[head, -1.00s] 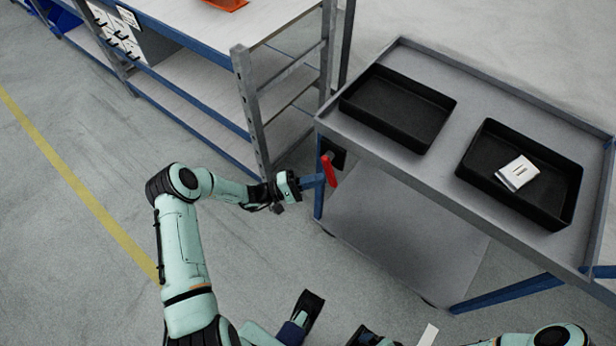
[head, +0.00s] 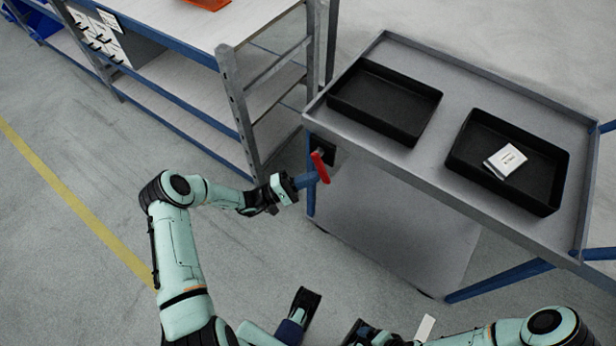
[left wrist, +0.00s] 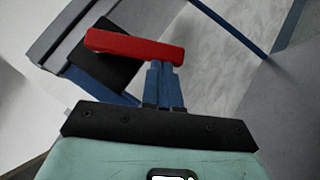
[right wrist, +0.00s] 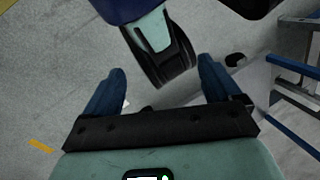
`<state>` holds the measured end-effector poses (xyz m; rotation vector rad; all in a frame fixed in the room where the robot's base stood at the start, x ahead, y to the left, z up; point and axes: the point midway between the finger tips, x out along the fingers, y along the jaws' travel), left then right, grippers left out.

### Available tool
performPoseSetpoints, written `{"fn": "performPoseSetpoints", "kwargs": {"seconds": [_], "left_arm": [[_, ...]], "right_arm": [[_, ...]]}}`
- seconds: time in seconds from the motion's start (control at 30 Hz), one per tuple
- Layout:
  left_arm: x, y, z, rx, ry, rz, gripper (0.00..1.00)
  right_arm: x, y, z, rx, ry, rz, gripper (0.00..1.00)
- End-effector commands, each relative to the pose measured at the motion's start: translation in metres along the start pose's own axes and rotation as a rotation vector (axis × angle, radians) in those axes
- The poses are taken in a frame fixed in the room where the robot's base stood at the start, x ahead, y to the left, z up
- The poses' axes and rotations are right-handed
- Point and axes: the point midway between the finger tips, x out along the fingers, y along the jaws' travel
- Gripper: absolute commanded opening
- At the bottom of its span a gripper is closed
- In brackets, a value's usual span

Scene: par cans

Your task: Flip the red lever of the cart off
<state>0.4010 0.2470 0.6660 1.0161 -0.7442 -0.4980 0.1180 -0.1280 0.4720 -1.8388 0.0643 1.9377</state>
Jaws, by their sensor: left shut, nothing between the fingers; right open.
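The red lever (head: 320,167) sits on a black plate at the left corner of the grey cart (head: 345,140), tilted in the head view. In the left wrist view the red lever (left wrist: 135,47) lies across the view just beyond my left fingertips. My left gripper (head: 318,178) is shut and empty, its blue fingertips at or very near the lever; I cannot tell whether they touch. The closed fingers also show in the left wrist view (left wrist: 163,85). My right gripper (right wrist: 160,90) is open and empty over the floor, away from the cart.
Two black trays (head: 340,107) (head: 460,160) stand on the cart top; the right one holds a white box (head: 505,161). A workbench (head: 228,100) with shelves stands left of the cart. The floor (head: 70,250) at the left is clear.

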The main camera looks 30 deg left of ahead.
Motion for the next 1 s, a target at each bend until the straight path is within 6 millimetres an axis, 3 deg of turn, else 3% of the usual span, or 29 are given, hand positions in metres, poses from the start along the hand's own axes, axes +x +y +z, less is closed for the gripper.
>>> {"fn": "performPoseSetpoints", "kwargs": {"seconds": [0.53, 1.0], "left_arm": [[0.028, -0.011, 0.028, -0.319, -0.002, 0.318, 0.0], [0.054, -0.003, 0.054, -0.621, -0.001, 0.62, 0.0]], "right_arm": [[-0.009, -0.003, 0.012, -0.003, -0.032, -0.001, 0.91], [-0.027, -0.006, 0.021, 0.0, -0.058, 0.005, 0.91]]}}
